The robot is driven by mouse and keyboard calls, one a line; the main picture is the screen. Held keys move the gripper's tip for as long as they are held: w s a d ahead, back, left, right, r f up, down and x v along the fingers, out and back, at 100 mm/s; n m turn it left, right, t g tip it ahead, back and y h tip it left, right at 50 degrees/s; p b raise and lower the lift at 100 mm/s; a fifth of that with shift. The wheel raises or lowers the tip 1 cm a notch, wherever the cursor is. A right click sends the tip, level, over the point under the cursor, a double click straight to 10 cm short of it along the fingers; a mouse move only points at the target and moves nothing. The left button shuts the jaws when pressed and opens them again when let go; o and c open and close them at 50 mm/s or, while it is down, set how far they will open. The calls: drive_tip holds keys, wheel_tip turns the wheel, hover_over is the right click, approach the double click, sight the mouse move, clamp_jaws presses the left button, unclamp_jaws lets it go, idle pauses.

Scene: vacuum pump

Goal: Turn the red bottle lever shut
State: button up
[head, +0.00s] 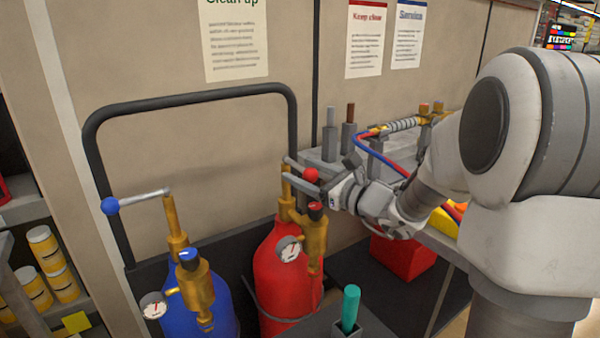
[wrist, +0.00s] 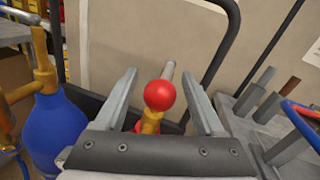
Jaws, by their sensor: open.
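The red bottle (head: 275,275) stands upright beside the blue bottle, with brass valve fittings and a round gauge. Its lever (head: 298,166) is a grey bar with a red ball (head: 311,174) at its end, on top of the brass stem. In the wrist view the red ball (wrist: 159,95) sits between my two fingers, with the grey bar running away behind it. My gripper (head: 300,178) is open around the ball end, with a gap on both sides of it. The wrist view shows both finger tips (wrist: 160,65) apart. The red bottle's body is mostly hidden in the wrist view.
The blue bottle (head: 205,310) has its own lever with a blue ball (head: 110,206), pointing left. A black tube frame (head: 190,97) rises behind both bottles. A bench with grey pegs (head: 330,138) and hoses is at right. A teal handle (head: 350,305) stands in front.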

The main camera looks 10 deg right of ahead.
drive_tip(key=shift+w+a, duration=0.4)
drive_tip(key=shift+w, duration=0.2)
drive_tip(key=c, duration=1.1)
clamp_jaws()
drive_tip(key=shift+s+a, duration=0.1)
drive_tip(key=shift+a, duration=0.1)
